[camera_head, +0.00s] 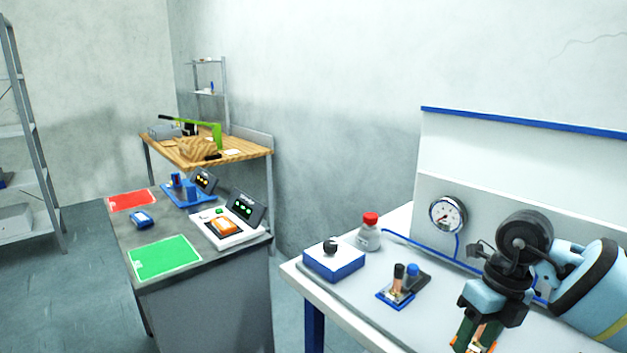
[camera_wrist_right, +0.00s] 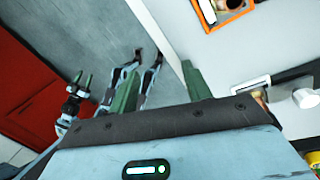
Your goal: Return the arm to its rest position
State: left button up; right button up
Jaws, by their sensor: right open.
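My right arm comes in from the right edge in the head view. Its gripper (camera_head: 475,340) points down in front of the white bench, near the bottom edge. In the right wrist view its two green fingers (camera_wrist_right: 160,85) stand apart. Nothing is held between them; grey floor and dark jointed parts show farther off behind. The fingertips are partly cut off by the lower edge of the head view. My left arm does not show in the head view.
The grey table (camera_head: 200,283) at left holds red and green mats. Floor lies between them.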

jog(key=s+a+f+m+t+y, duration=0.2)
jog(key=s+a+m+y, duration=0.25)
jog(key=a+y, duration=0.55)
jog(key=s+a+f+m+t+y, duration=0.1)
jog(key=s+a+f+m+y, duration=0.3)
jog(key=a+y, duration=0.65)
jog(key=s+d+f+m+t+h+p, duration=0.15)
jog(key=d+f+m+t+h, duration=0.4)
jog(key=m, duration=0.55)
jog(key=s+d+f+m+t+h, duration=0.2)
jog(key=f+m+t+h, duration=0.6)
jog(key=m, duration=0.3)
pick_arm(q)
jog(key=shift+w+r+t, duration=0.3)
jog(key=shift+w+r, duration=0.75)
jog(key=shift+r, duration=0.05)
pick_arm(e)
jog(key=s+d+f+m+g+h, duration=0.3)
jog(key=s+f, duration=0.4)
jog(key=s, duration=0.2)
jog(key=s+d+f+m+g+h, duration=0.3)
jog(key=s+f+m+g+h, duration=0.1)
jog(key=s+f, duration=0.3)
jog(key=shift+s+d+f, duration=0.15)
jog(key=shift+s+d, duration=0.05)
jog(key=shift+s, duration=1.05)
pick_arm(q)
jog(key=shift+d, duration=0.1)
